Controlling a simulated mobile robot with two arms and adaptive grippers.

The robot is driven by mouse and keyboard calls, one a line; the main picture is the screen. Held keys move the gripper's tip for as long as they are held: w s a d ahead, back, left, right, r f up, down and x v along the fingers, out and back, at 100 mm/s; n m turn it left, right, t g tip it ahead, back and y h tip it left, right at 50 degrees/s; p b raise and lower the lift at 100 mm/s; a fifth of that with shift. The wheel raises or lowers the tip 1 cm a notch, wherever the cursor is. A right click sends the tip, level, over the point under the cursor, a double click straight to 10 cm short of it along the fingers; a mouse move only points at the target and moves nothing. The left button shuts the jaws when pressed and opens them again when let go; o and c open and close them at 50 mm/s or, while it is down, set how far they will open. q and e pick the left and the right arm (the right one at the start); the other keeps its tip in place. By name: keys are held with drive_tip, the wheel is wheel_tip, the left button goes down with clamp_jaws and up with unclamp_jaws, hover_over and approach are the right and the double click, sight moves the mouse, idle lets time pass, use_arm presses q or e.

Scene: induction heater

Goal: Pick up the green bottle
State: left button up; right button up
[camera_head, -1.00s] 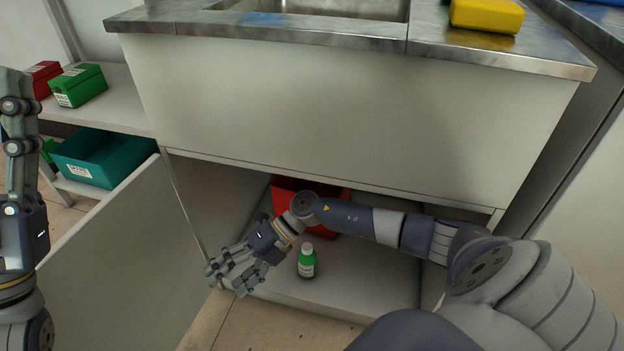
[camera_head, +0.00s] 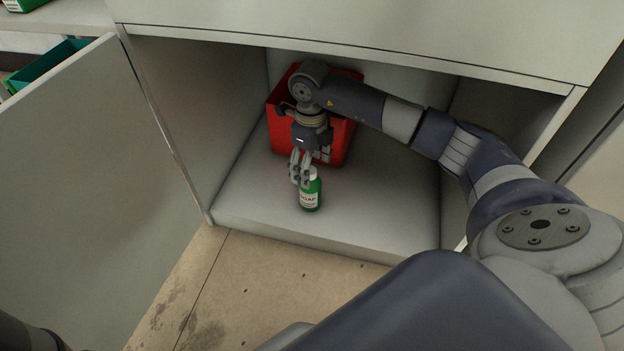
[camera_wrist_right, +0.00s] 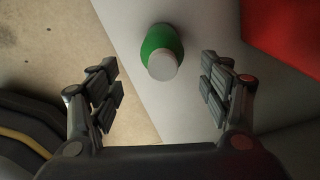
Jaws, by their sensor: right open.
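The green bottle (camera_head: 311,194) has a white cap and a white label reading SOAP. It stands upright near the front of the cabinet floor. My right gripper (camera_head: 312,172) points down just above and behind it, with its fingers partly overlapping the bottle's top in the head view. In the right wrist view the bottle (camera_wrist_right: 160,48) lies ahead between the two open, empty fingers of the right gripper (camera_wrist_right: 161,88), and neither finger is seen touching it. My left gripper is not in view.
A red bin (camera_head: 345,140) stands behind the right gripper inside the cabinet (camera_head: 245,200). The cabinet's side walls and upper edge surround the arm. An open door (camera_head: 85,170) stands at the left. The cabinet floor right of the bottle is clear.

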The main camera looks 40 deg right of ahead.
sight(311, 172)
wheel_tip(311, 172, down, 4)
drive_tip(key=shift+f+b, duration=0.1)
drive_tip(key=shift+b, duration=0.95)
drive_tip(key=f+b, duration=0.5)
drive_tip(key=shift+w, duration=0.25)
drive_tip(key=shift+d, duration=0.1)
drive_tip(key=shift+c, duration=0.3)
drive_tip(key=c, duration=1.3)
